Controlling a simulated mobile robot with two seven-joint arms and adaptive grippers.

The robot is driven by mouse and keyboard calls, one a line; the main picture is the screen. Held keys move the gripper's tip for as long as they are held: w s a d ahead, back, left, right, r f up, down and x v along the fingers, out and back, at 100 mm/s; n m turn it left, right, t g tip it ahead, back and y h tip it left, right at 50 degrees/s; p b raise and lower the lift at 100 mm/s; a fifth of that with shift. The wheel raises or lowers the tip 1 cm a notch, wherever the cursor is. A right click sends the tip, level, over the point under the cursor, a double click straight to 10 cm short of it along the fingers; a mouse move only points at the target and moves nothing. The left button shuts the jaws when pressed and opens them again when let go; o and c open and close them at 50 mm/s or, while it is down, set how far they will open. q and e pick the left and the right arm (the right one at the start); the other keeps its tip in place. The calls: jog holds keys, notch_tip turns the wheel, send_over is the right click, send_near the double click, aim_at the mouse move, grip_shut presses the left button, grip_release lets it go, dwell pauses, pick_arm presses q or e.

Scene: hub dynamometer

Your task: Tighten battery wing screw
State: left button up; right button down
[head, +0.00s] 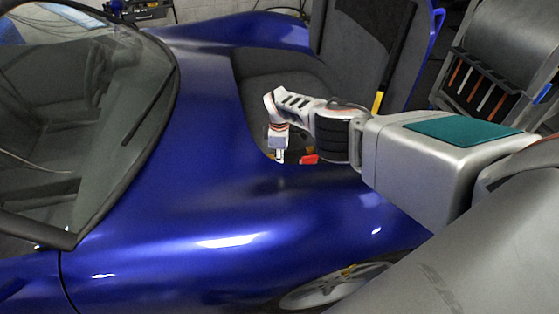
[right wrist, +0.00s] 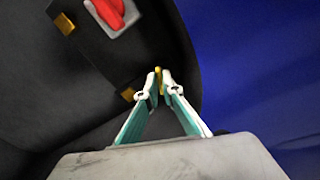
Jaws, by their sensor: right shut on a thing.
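My right gripper (head: 279,158) reaches down into the open bay of the blue car. In the right wrist view its two fingertips (right wrist: 159,80) are closed together on a small yellow wing screw (right wrist: 158,72). The fingertips hide most of the screw, so how it sits in the part below cannot be told. A dark battery-like box (right wrist: 100,55) with brass-coloured blocks (right wrist: 64,24) lies beside the fingers. My left gripper is not in view.
A red switch (right wrist: 108,12) on a grey plate is near the box; red also shows in the head view (head: 310,159). The blue bodywork (head: 200,180) rims the bay closely. A raised dark panel (head: 365,40) stands behind it, with a tool rack (head: 485,85) at right.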

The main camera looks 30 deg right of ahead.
jog(key=shift+s+a+f+m, duration=0.1)
jog(key=shift+f+m, duration=0.05)
jog(key=shift+m, duration=0.45)
jog(key=m, duration=0.5)
jog(key=shift+a+m, duration=0.1)
jog(key=shift+m, duration=0.3)
jog(key=m, duration=0.6)
jog(key=shift+a+m, duration=0.1)
jog(key=shift+m, duration=0.2)
jog(key=c, duration=2.2)
grip_release()
